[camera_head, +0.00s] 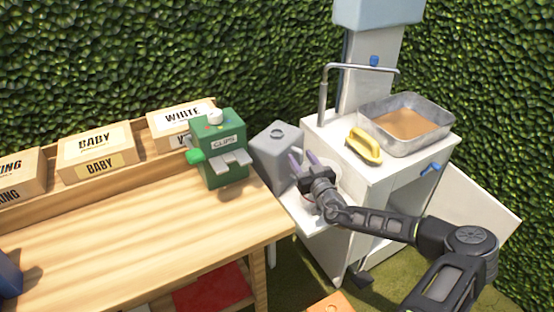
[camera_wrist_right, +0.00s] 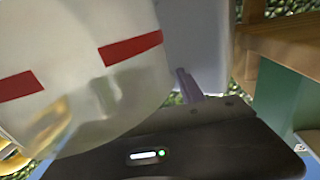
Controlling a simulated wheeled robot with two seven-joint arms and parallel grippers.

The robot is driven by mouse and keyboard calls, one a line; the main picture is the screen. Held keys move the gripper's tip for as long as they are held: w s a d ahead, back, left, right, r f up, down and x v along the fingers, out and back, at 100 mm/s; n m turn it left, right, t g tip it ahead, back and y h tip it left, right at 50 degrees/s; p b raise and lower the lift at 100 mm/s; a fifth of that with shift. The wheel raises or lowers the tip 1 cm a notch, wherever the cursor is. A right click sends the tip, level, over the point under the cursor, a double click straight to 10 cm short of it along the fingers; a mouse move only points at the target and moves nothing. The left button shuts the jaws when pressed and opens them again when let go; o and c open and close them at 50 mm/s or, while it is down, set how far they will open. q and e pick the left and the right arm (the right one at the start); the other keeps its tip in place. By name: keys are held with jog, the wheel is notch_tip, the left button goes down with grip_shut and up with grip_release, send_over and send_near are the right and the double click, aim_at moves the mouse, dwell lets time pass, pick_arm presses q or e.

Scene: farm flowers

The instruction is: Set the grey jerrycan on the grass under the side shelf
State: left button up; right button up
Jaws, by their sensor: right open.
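The grey jerrycan (camera_head: 275,158) stands upright on the white side shelf (camera_head: 312,217) of the white cabinet. Its grey side also shows in the right wrist view (camera_wrist_right: 197,45). My right gripper (camera_head: 302,162) is open, just right of the jerrycan in the head view, with its purple fingers pointing toward it. I cannot tell whether they touch it. A white tub with a red band (camera_wrist_right: 85,65) is close to the gripper in the wrist view, and in the head view the gripper mostly hides it. The grass (camera_head: 292,285) shows below the shelf. My left gripper is not in view.
A wooden table (camera_head: 130,225) with a green clips dispenser (camera_head: 221,165) stands left of the shelf. An orange object (camera_head: 330,303) is at the bottom edge.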

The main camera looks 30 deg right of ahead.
jog(key=shift+c, duration=0.6)
grip_shut()
jog(key=shift+r, duration=0.15)
dwell(0.6)
